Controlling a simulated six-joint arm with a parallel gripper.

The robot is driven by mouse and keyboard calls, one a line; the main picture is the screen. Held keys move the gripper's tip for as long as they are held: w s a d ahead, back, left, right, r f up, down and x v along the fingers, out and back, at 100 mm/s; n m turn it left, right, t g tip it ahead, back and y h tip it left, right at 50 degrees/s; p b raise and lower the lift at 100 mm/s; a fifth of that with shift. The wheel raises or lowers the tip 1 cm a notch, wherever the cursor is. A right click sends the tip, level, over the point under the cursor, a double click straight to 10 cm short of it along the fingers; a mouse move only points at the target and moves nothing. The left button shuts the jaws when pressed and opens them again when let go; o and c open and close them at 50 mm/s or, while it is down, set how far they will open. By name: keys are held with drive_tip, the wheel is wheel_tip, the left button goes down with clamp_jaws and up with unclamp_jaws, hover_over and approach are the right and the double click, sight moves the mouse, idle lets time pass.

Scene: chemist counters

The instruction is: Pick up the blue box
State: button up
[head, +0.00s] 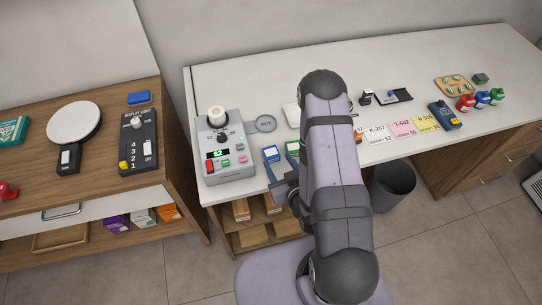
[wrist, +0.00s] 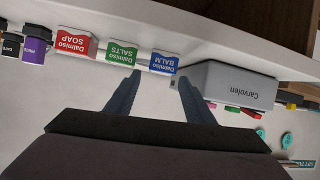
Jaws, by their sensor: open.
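The blue box (wrist: 163,63), labelled Dalmiso BALM, stands on the white counter next to the grey Carvolen machine (wrist: 238,84). It also shows in the head view (head: 271,155), just right of the machine. In the wrist view, upside down, my gripper (wrist: 159,77) is open and empty. Its fingers point towards the blue box, which shows in the gap just past the fingertips; I cannot tell how far off it is. In the head view my gripper is near the counter's front edge, mostly hidden by my arm.
A green SALTS box (wrist: 122,53) stands close beside the blue box, with a red SOAP box (wrist: 77,42) farther along. The machine borders its other side closely. Another blue item (head: 139,97) lies on the wooden cabinet at left. Price cards (head: 403,128) lie right of my arm.

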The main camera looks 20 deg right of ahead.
sight(273, 156)
drive_tip(key=shift+s+a+f+m, duration=0.2)
drive_tip(key=shift+s+m, duration=0.1)
drive_tip(key=shift+b+x, duration=1.05)
drive_tip(key=shift+b, duration=0.2)
drive_tip(key=shift+w+f, duration=0.15)
drive_tip(key=shift+w, duration=0.4)
drive_tip(key=shift+w+f+p, duration=0.1)
drive_tip(key=shift+w+p, duration=0.2)
drive_tip(key=shift+w, duration=0.45)
drive_tip(key=shift+p+x, duration=0.4)
drive_tip(key=shift+x, duration=0.95)
drive_tip(key=shift+s+f, duration=0.1)
drive_tip(key=c, duration=0.8)
